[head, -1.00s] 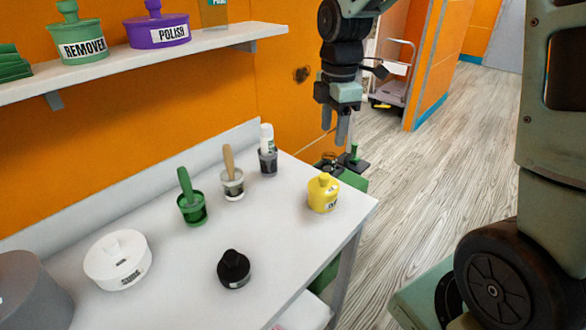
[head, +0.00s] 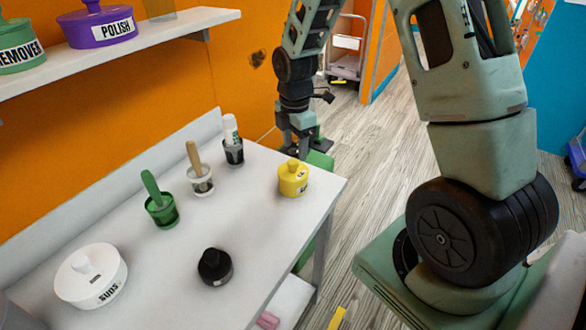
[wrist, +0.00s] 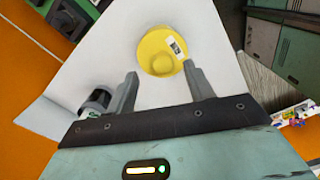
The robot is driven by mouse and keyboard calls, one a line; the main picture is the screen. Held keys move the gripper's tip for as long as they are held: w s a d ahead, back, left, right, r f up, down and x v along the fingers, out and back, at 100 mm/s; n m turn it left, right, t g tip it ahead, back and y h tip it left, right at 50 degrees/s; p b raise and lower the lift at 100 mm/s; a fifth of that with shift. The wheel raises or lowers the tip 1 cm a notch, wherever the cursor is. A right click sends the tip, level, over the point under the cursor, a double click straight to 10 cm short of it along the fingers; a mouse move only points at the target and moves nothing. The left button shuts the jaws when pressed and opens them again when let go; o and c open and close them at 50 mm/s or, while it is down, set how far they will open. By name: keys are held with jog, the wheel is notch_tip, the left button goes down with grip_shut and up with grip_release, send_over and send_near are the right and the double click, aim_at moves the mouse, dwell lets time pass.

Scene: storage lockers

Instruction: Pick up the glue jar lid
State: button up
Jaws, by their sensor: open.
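The yellow jar (head: 293,181) stands upright near the right end of the white table, its lid on top with a round knob (head: 293,164). Its label is too small to read surely; no other jar here reads as glue. My gripper (head: 302,152) is above and behind the jar in the head view. In the wrist view my gripper (wrist: 160,70) is open and empty, and the yellow lid (wrist: 162,50) lies beyond and between the fingertips, its knob toward me. The fingers appear apart from the lid.
On the white table (head: 130,220) stand a black jar (head: 215,267), a white SUDS jar (head: 90,276) and small cups holding a green handle (head: 150,185), a wooden handle (head: 193,154) and a white-topped item (head: 230,130). A shelf (head: 110,52) with jars is above left.

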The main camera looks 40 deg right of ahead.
aim_at(293, 161)
jog(key=shift+s+a+f, duration=0.1)
jog(key=shift+f, duration=0.55)
jog(key=shift+a+f+p, duration=0.2)
jog(key=shift+f+p, duration=0.55)
jog(key=shift+f, duration=1.35)
jog(key=c, duration=1)
